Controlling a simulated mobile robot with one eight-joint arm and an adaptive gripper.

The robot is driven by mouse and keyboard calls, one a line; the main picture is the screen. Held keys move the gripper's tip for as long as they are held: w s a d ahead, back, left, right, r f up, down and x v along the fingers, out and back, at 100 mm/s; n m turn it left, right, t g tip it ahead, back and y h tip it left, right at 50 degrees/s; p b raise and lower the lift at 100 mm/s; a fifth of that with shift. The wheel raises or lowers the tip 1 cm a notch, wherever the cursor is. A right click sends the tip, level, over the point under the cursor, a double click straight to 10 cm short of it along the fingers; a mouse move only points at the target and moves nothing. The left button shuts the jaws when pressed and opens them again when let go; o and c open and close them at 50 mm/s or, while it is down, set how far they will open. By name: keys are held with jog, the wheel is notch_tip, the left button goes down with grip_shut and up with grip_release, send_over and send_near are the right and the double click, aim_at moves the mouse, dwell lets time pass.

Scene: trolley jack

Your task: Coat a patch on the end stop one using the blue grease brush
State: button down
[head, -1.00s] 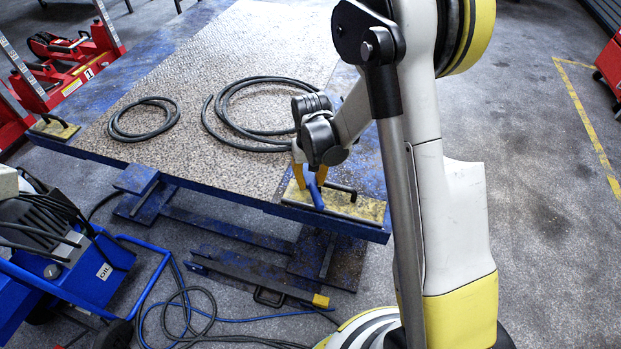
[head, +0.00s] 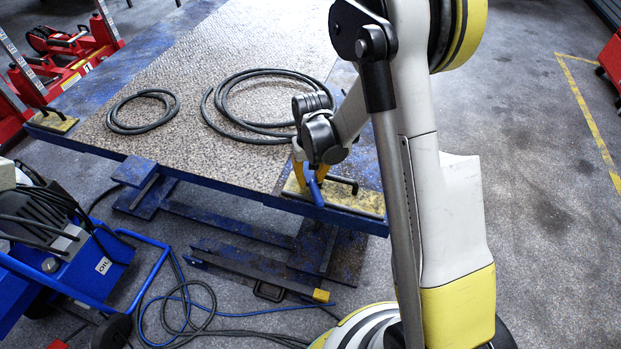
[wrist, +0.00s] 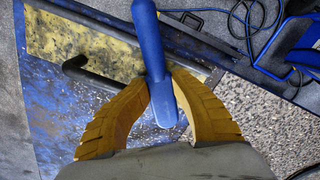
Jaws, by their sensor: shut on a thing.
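My gripper (head: 307,176) has its yellow fingers closed around the blue grease brush (head: 317,194), which it holds over the near right corner of the platform. In the wrist view, the brush (wrist: 152,45) shows as a smooth blue handle between the fingers (wrist: 160,92); I cannot make out its bristles. Under it is a worn yellow plate (wrist: 95,45) with a black bent bar (wrist: 100,82), seemingly an end stop; it also shows in the head view (head: 365,201). A similar yellow plate (head: 52,122) with a bar sits at the platform's left corner. I cannot tell which is one.
Two coils of dark hose (head: 143,111) lie on the textured platform (head: 180,75). A blue machine (head: 75,255) with a tubular frame stands at lower left, with loose hoses on the floor. Red equipment (head: 85,65) is at far left.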

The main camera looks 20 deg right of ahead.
aim_at(297, 191)
jog(key=shift+w+a+f, duration=0.15)
jog(key=shift+w+a, duration=0.85)
jog(key=shift+a, duration=0.1)
jog(key=shift+w+a, duration=0.15)
jog(key=shift+a, duration=0.3)
jog(key=shift+s+a+r, duration=0.15)
jog(key=shift+s+r, duration=0.05)
jog(key=shift+s, duration=0.15)
jog(key=shift+s+d+r+b, duration=0.1)
jog(key=shift+s+d+b, duration=0.2)
jog(key=shift+s+d, duration=0.4)
jog(key=shift+s+d+b, duration=0.25)
jog(key=shift+s+d, duration=0.15)
jog(key=shift+d, duration=0.45)
jog(key=shift+s+a+r, duration=0.1)
jog(key=shift+s+a, duration=0.15)
jog(key=shift+s, duration=0.1)
jog(key=shift+w+a+r, duration=0.1)
jog(key=shift+w+a, duration=0.5)
jog(key=shift+a, duration=0.2)
jog(key=shift+w+a, duration=0.6)
jog(key=shift+a, duration=0.2)
